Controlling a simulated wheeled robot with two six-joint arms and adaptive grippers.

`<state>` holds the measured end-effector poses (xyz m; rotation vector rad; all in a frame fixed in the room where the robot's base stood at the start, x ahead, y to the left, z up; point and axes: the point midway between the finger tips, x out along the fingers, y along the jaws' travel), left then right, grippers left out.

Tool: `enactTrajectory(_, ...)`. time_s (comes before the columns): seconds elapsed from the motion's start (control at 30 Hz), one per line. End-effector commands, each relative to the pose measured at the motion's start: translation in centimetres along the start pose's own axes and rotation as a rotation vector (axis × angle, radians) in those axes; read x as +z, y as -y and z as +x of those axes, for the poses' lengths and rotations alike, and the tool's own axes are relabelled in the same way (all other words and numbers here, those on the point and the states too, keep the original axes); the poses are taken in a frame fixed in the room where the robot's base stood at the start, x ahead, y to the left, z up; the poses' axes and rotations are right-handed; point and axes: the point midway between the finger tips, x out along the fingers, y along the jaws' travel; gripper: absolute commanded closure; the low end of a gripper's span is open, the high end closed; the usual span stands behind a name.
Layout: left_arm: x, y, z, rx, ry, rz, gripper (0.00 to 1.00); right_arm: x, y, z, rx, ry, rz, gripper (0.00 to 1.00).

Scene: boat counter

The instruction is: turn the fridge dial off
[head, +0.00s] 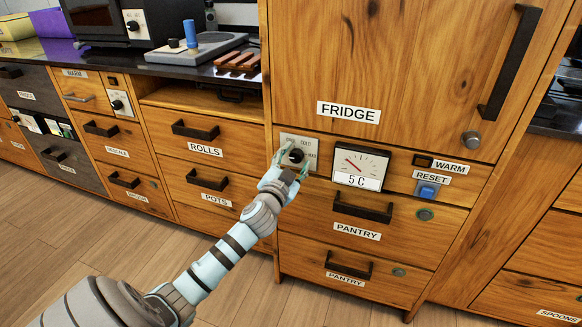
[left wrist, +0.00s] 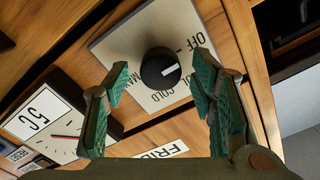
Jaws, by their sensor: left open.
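The fridge dial is a round black knob (left wrist: 160,68) on a pale plate (left wrist: 120,50) lettered OFF, COLD and other settings. Its white pointer line aims to the right in the left wrist view, a little below the OFF lettering. In the head view the dial (head: 296,155) sits below the FRIDGE label (head: 348,112), partly behind my gripper. My left gripper (head: 291,165) is open in front of the dial. In the left wrist view its green fingers stand to either side of the knob, with visible gaps; contact is not seen. My right gripper is not in view.
A temperature gauge (head: 360,166) reading 5 C is right of the dial. Further right are a blue RESET button (head: 427,190) and a WARM label (head: 451,167). PANTRY drawer handles (head: 363,207) stick out below. The fridge door handle (head: 508,62) is upper right.

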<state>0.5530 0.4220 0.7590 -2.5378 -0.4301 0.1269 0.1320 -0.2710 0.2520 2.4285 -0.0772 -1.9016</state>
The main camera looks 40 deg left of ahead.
Motion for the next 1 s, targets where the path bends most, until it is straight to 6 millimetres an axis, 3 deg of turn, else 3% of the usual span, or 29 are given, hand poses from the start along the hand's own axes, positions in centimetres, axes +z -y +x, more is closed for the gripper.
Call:
enactTrajectory(0.3,0.2,-0.1,-7.9,0.004,0.003,0.002,0.49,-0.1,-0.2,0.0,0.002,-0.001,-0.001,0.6)
enactTrajectory(0.43,0.1,-0.1,-10.4,0.004,0.003,0.001,0.49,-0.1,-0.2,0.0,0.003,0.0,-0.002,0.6)
enactTrajectory(0.6,0.0,0.0,-11.4,0.001,0.002,-0.001,0.49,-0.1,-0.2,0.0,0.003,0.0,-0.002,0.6)
enactTrajectory(1.0,0.1,0.0,-11.4,0.001,0.002,-0.001,0.49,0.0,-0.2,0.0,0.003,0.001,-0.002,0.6)
